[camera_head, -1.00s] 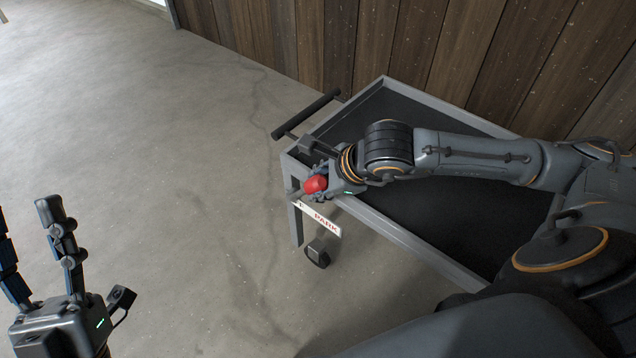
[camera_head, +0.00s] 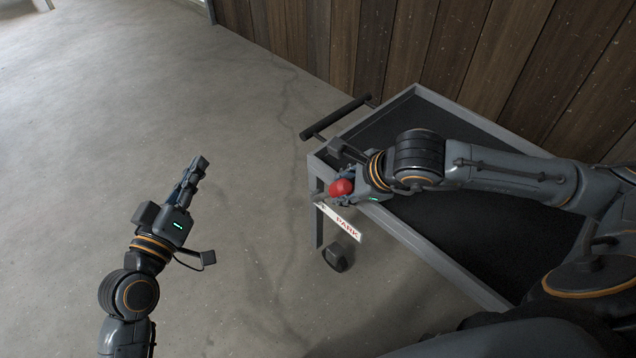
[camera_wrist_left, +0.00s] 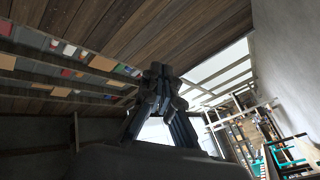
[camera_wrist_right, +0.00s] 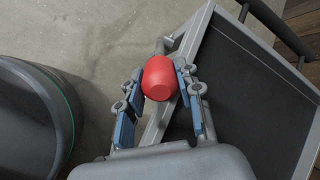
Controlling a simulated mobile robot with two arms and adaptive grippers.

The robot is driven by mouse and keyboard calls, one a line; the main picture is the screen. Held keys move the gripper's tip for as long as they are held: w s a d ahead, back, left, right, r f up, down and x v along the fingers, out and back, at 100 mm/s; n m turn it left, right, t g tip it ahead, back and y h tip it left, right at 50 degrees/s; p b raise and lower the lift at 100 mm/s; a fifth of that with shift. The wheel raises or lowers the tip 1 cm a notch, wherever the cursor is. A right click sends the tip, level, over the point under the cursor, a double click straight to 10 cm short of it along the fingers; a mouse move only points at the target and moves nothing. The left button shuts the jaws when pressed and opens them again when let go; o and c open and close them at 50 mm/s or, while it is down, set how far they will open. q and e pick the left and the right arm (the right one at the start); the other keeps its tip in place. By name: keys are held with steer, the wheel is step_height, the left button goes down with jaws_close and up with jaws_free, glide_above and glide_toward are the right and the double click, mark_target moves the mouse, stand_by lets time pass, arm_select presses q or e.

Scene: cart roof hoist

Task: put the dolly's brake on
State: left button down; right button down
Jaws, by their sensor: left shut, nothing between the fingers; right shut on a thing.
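The dolly (camera_head: 437,253) is a grey cart with a dark flat deck and a dark push handle (camera_head: 336,116) at its far left end. A red knob (camera_head: 341,188) sits at its left corner, above a white plate marked PARK (camera_head: 346,224). My right gripper (camera_head: 345,186) is shut on the red knob. In the right wrist view the red knob (camera_wrist_right: 159,78) sits between both fingers. My left gripper (camera_head: 201,162) is shut and empty over the floor, left of the dolly. Its fingertips (camera_wrist_left: 160,72) meet in the left wrist view. The rest of the plate's lettering is not readable.
A dark caster (camera_head: 337,257) shows below the dolly's left corner. A wooden plank wall (camera_head: 400,45) runs behind the dolly. The concrete floor to the left is clear.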

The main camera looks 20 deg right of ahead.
arm_select(q)
steer(key=s+d+f+m+g+h, duration=0.2)
steer(key=d+f+g, duration=0.1)
steer(key=d+g, duration=0.4)
steer(key=s+d+f+m+g+h, duration=0.2)
steer(key=d+g, duration=0.4)
steer(key=d, duration=0.7)
step_height(320, 180, down, 3)
steer(key=shift+s+d+r+m+g, duration=0.2)
steer(key=shift+s+d+m+g, duration=0.15)
steer(key=shift+s, duration=0.45)
